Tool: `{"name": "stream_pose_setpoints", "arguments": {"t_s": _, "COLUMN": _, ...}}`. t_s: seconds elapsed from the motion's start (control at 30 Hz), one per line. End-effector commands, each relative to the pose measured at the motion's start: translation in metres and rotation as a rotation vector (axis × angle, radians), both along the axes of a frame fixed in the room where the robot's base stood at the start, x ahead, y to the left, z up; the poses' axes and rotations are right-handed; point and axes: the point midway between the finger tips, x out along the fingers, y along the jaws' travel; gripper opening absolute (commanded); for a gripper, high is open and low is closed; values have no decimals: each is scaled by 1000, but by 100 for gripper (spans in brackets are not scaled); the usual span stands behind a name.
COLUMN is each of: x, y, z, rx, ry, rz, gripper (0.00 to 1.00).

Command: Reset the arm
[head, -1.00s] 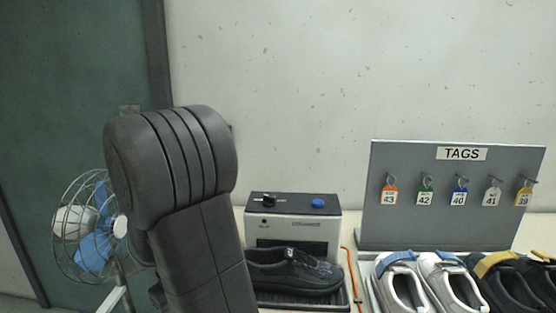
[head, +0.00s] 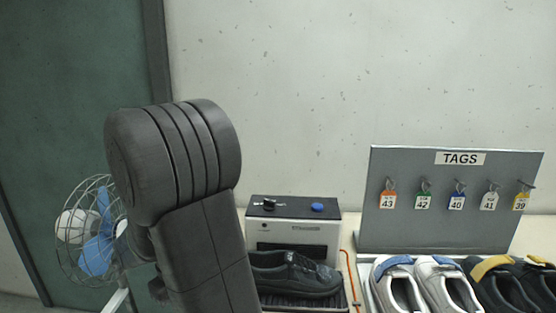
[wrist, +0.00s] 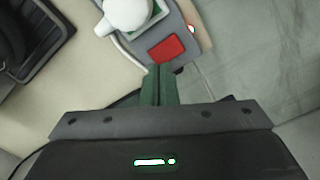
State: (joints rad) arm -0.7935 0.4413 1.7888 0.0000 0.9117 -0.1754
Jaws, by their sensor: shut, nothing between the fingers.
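My gripper (wrist: 160,72) shows in the wrist view as two green fingers side by side, shut and empty. It points at a grey device (wrist: 188,22) with a red patch and a white rounded part; I cannot tell the height between them. In the head view my dark arm link rises at the left of centre, and the gripper is out of that view.
A black shoe (head: 293,274) sits before a grey box (head: 294,232) with a blue knob. Right of it stand the TAGS board (head: 440,215) and several shoes (head: 402,289). A fan (head: 92,240) stands at left. In the wrist view, a dark tray (wrist: 62,43) lies at left.

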Motion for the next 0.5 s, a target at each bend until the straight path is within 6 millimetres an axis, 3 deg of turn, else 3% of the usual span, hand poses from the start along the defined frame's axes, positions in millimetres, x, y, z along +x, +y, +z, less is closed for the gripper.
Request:
{"name": "stream_pose_setpoints", "arguments": {"t_s": 0.03, "x": 0, "y": 0, "z": -13, "rx": 0, "ry": 0, "rz": 0, "gripper": 0}}
{"name": "stream_pose_setpoints", "arguments": {"t_s": 0.27, "x": 0, "y": 0, "z": -42, "rx": -1, "ry": 1, "rz": 0, "gripper": 0}}
{"name": "stream_pose_setpoints", "arguments": {"t_s": 0.5, "x": 0, "y": 0, "z": 0, "rx": 1, "ry": -1, "rz": 0, "gripper": 0}}
